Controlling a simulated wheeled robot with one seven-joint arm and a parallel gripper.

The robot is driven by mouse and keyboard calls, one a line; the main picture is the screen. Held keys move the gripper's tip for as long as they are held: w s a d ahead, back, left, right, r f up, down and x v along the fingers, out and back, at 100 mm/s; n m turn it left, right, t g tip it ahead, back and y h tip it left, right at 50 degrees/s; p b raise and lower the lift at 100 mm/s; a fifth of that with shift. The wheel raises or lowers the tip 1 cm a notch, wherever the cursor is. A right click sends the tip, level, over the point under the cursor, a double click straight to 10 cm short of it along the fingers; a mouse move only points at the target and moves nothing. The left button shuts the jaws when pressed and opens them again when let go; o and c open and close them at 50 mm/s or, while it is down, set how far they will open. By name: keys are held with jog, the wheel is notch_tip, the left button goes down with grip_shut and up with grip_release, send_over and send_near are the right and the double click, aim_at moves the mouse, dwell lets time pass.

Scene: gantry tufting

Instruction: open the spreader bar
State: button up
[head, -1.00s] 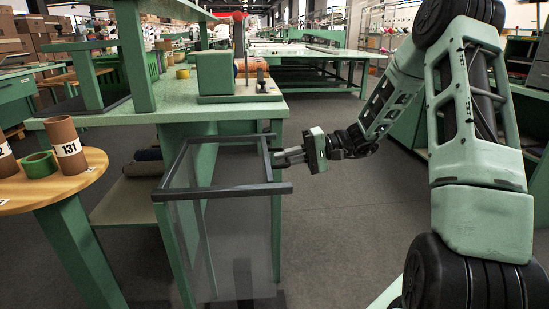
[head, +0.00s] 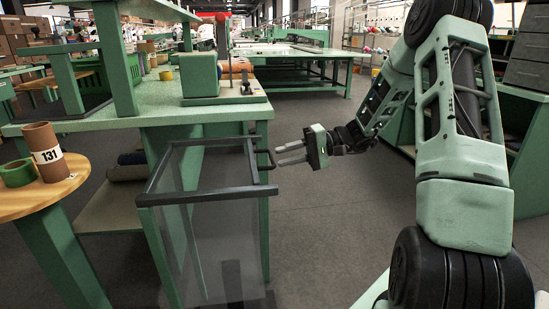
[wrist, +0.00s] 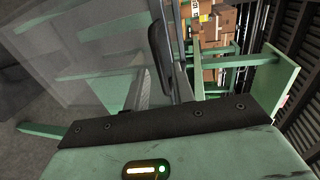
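The likely spreader bar is a dark frame (head: 207,196) around a clear, mesh-like panel at the end of the green bench. A dark upright handle (head: 272,159) sticks out from its right side. My gripper (head: 278,155) is just right of this handle in the head view, its two fingers pointing left with a gap between them. In the wrist view, a dark rounded bar (wrist: 159,50), probably the handle, stands close ahead beside the clear panel.
A round wooden table (head: 45,190) with a brown tube marked 131 (head: 44,152) and a green tape roll (head: 17,172) stands at the left. The green bench (head: 205,113) is behind the frame. Grey floor (head: 320,210) is open to the right of the panel.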

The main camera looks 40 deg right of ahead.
jog(key=p+v, duration=0.1)
jog(key=v, duration=1.2)
